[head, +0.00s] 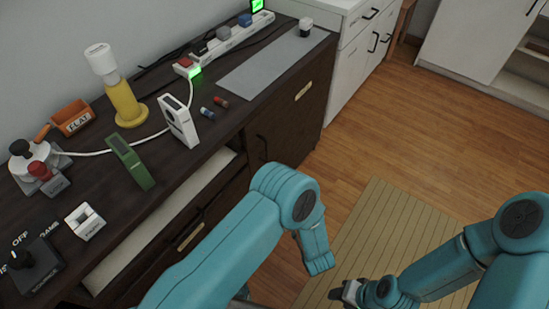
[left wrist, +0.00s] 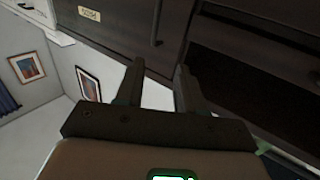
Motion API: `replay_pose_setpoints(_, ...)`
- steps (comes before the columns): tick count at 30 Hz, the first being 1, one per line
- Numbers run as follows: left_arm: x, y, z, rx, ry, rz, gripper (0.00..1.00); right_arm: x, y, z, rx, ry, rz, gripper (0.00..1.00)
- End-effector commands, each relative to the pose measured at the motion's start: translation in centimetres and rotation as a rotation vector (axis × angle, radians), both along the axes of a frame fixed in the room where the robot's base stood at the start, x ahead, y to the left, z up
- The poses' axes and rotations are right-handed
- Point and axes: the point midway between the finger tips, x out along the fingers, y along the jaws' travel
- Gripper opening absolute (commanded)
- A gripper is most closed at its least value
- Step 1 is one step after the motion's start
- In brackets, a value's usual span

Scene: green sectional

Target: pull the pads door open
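A dark wood cabinet door (head: 285,122) at the right end of the long dark unit appears closed. It carries a tan label plate (head: 303,91), too small to read, and a dark bar handle (head: 262,147). In the left wrist view the plate (left wrist: 89,13) and handle (left wrist: 157,24) show at the top, beyond the fingers. My left gripper (left wrist: 158,78) is open and empty, its fingertips apart from the handle. In the head view my left arm hides it. My right gripper (head: 347,291) is low, over the floor mat; its fingers are too small to judge.
The dark worktop (head: 185,160) holds a yellow bottle (head: 124,103), a green device (head: 130,160), a white device (head: 180,121) and a power strip (head: 225,41). A lower front with a label (head: 190,236) lies left of the door. Wood floor (head: 400,125) and a striped mat (head: 375,235) lie clear before the unit.

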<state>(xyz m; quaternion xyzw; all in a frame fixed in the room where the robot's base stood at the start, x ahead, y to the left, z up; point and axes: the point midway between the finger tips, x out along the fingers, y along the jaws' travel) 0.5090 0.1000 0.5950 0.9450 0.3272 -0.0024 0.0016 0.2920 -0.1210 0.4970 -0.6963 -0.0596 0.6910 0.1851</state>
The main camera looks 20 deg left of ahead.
Motion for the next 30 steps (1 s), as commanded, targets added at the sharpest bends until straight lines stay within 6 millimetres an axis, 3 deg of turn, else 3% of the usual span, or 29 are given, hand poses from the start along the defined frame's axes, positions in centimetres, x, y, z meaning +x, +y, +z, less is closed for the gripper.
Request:
replay_pose_setpoints(3, -0.3, -1.1, -0.8, 0.003, -0.003, -0.027, 0.38, 0.0, 0.0, -1.0, 0.0, 0.0, 0.0, 0.43)
replay_pose_setpoints(8, 1.0, -0.1, -0.7, -0.001, -0.004, -0.025, 0.38, 0.0, 0.0, -1.0, 0.0, 0.0, 0.001, 0.43)
replay_pose_setpoints(21, 9.5, 6.1, -0.8, 0.0, -0.005, -0.027, 0.38, 0.0, 0.0, -2.3, 0.0, 0.0, 0.0, 0.43)
replay_pose_setpoints(30, 12.8, 8.3, -0.7, 0.001, -0.003, -0.033, 0.38, 0.0, 0.0, -2.7, 0.0, 0.0, 0.0, 0.43)
